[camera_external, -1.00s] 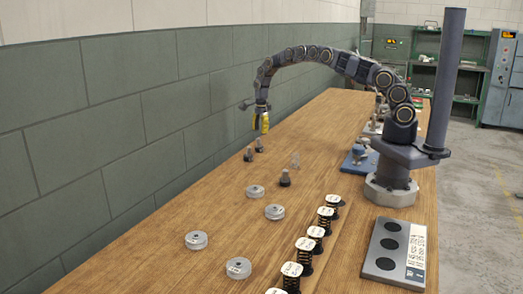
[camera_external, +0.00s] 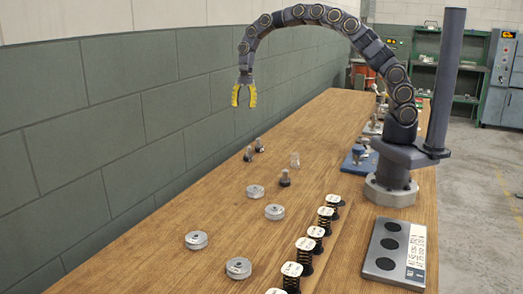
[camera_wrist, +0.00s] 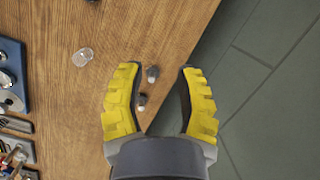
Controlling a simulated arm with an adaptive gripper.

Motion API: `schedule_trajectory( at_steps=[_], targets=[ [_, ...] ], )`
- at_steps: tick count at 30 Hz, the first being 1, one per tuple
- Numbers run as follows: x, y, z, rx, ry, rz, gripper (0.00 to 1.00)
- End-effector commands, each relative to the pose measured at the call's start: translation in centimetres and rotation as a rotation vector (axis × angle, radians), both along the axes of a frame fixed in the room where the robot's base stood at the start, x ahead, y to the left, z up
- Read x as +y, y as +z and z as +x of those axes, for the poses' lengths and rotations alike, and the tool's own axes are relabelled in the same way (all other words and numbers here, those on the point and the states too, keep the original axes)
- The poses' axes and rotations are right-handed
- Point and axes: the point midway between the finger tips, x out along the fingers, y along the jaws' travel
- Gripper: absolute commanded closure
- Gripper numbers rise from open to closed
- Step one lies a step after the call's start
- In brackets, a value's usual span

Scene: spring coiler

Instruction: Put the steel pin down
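My gripper (camera_external: 244,104) has yellow fingers spread apart and is empty. It hangs high above the far-left part of the table, near the wall. In the wrist view the open fingers (camera_wrist: 160,72) frame two small dark grey pins with lighter tops, one pin (camera_wrist: 152,73) farther and one pin (camera_wrist: 141,102) nearer. They stand on the table below, apart from the fingers. In the external view these are a front pin (camera_external: 248,154) and a back pin (camera_external: 259,146). A third similar pin (camera_external: 285,178) stands farther right. I cannot tell which is the steel pin.
A clear piece (camera_external: 295,160) stands right of the pins; it also shows in the wrist view (camera_wrist: 82,57). Several metal discs (camera_external: 274,212), a row of springs with white tops (camera_external: 317,233) and a plate with dark round spots (camera_external: 390,248) lie nearer. The wall borders the left edge.

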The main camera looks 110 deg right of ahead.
Motion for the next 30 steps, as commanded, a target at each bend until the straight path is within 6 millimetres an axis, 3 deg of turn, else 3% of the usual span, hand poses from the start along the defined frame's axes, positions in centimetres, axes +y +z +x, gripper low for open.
schedule_trajectory(
  at_steps=[1, 5, 9, 13, 18, 21, 25, 30],
  targets=[
    [3.9, 2.1, 0.8, -0.027, 0.157, 0.001, 0.66],
    [12.9, 5.9, 0.3, -0.074, 0.550, -0.006, 0.66],
    [21.0, 8.7, -3.2, -0.095, 0.947, -0.033, 0.66],
    [26.4, 9.9, -8.4, -0.089, 1.284, -0.061, 0.66],
    [30.3, 9.7, -16.5, -0.053, 1.661, -0.089, 0.66],
    [31.0, 9.1, -20.6, -0.030, 1.823, -0.096, 0.66],
    [31.2, 8.2, -24.2, -0.011, 1.959, -0.096, 0.66],
    [31.2, 7.6, -26.0, 0.000, 2.026, -0.088, 0.66]
  ],
)
